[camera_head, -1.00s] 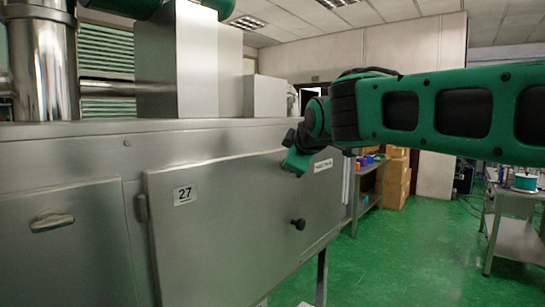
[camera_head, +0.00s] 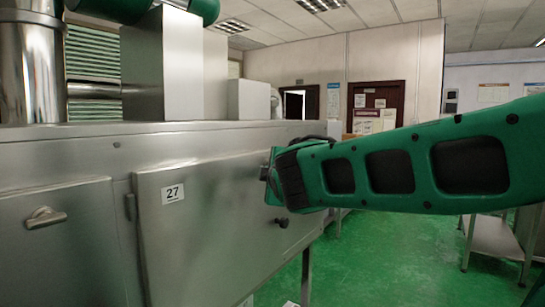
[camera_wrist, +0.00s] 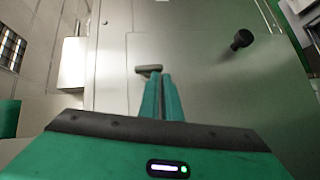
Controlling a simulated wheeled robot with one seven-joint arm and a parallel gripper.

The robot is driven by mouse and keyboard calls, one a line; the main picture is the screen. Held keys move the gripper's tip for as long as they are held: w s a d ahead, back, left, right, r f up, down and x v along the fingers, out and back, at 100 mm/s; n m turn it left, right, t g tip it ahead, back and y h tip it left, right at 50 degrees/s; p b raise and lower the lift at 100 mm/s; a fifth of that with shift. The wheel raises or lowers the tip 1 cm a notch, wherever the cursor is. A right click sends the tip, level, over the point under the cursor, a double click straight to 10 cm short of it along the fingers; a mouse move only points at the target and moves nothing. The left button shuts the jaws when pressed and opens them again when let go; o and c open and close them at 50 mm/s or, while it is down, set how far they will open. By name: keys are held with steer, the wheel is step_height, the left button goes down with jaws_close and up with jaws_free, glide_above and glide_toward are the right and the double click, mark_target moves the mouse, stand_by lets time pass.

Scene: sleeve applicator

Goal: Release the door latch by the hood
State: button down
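The steel door marked 27 (camera_head: 215,215) looks shut in the machine front in the head view. A black knob (camera_head: 282,222) is on its lower right part; it also shows in the wrist view (camera_wrist: 241,40). My gripper (camera_wrist: 161,78) is in front of the door, its two fingers together with nothing visible between them. A small grey bar (camera_wrist: 148,69) shows just beyond the fingertips; I cannot tell whether they touch it. The knob is off to the side of the fingers. In the head view my wrist hides the fingertips. I cannot tell which part is the hood.
A second panel with a turn handle (camera_head: 45,217) is left of the door, past a hinge (camera_head: 129,205). A white box (camera_head: 248,100) stands on the machine top. A steel table (camera_head: 495,238) is at the right. Green floor (camera_head: 385,260) is open between.

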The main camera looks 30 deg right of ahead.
steer(key=shift+d+f, duration=0.25)
steer(key=shift+f, duration=0.2)
steer(key=shift+s+a, duration=0.1)
steer(key=s+a, duration=0.7)
steer(key=s, duration=0.3)
steer(key=shift+s+a+r, duration=0.25)
steer(key=shift+s, duration=0.1)
stand_by(0.4)
